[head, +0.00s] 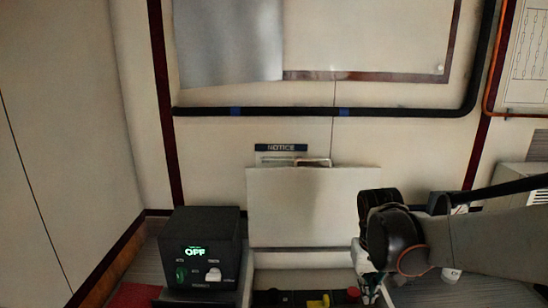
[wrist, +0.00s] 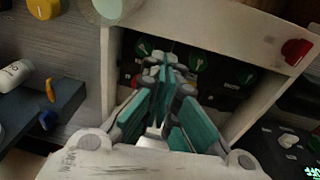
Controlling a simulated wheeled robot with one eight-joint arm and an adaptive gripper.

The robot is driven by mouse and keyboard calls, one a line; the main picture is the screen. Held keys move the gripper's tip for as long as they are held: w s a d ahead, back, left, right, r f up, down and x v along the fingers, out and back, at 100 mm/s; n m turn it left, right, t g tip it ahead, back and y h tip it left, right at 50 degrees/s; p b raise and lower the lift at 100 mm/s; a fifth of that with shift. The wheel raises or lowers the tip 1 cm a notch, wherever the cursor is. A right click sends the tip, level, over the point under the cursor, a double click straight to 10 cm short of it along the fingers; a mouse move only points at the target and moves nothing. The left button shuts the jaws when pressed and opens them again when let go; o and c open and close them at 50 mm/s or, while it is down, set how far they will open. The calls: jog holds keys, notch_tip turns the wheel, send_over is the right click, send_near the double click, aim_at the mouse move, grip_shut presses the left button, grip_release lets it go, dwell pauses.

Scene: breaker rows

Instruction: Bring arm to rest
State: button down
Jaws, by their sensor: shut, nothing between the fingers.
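My arm (head: 480,243) reaches in from the right in the head view, with its dark rounded joint near the white cover panel (head: 312,205). In the wrist view my gripper (wrist: 160,72) shows teal-padded fingers, shut and empty. Its tips point toward a pale-framed opening (wrist: 113,75) with dark panels and several green round knobs (wrist: 196,60) inside. I cannot tell whether the tips touch anything there.
A black box (head: 200,242) with a green "OFF" display stands at lower left. A red knob (wrist: 296,51) sits on the frame's right side. A dark ledge with a blue and an orange lever (wrist: 50,90) lies left in the wrist view. A black pipe (head: 400,112) crosses the wall.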

jog(key=s+a+r+t+b, duration=0.1)
jog(key=s+r+t, duration=0.1)
jog(key=s, duration=0.5)
jog(key=s+a+r+t+y+b, duration=0.1)
jog(key=s+t, duration=0.3)
jog(key=s, duration=0.4)
jog(key=shift+r, duration=0.8)
